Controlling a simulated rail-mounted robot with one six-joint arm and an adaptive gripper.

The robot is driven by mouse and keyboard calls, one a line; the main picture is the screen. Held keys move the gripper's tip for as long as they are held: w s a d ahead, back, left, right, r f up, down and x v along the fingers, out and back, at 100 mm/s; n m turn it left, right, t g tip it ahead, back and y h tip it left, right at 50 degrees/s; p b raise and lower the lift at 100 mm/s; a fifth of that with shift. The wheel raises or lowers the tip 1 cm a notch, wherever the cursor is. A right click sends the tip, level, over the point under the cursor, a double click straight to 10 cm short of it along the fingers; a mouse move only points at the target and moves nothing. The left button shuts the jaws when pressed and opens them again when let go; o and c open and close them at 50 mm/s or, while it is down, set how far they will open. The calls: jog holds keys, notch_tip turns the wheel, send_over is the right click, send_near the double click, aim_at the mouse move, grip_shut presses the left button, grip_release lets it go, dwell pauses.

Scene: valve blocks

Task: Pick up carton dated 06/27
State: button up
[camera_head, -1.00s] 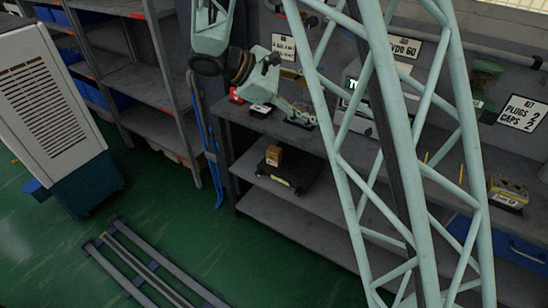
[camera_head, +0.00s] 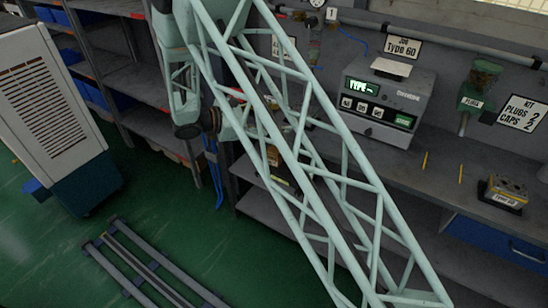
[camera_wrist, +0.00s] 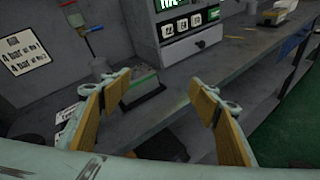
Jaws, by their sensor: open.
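A block on a dark base (camera_wrist: 142,86) shows beyond the fingers on the bench top. In the head view the gripper is mostly hidden behind my arm.
Shelving (camera_head: 130,75) stands at left. A rail (camera_head: 140,265) lies on the green floor. A sign (camera_wrist: 27,53) hangs on the wall.

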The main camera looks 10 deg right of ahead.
jog(key=w+a+f+n+t, duration=0.2)
jog(key=w+a+f+n, duration=0.15)
jog(key=f, duration=0.35)
jog(key=w+a+f+n+t, duration=0.2)
jog(key=w+a+f+t, duration=0.1)
jog(key=a+f, duration=0.3)
jog(key=w+d+f+n+t+y+b, duration=0.1)
jog(key=w+d+f+n+t, duration=0.1)
jog(key=f, duration=0.9)
jog(key=w+d+f+n+t+y+b, duration=0.1)
jog(key=w+f+n+t, duration=0.1)
jog(key=f, duration=1)
jog(key=shift+w+d+n+t+y, duration=0.25)
jog(key=shift+d+n+t, duration=0.2)
jog(key=shift+n, duration=0.3)
jog(key=shift+b+x, duration=0.65)
jog(key=shift+x, duration=3.55)
jog(key=shift+w+r, duration=0.1)
jog(key=shift+b+x, duration=0.4)
jog(key=shift+x, duration=2.15)
jog(key=shift+c, duration=0.4)
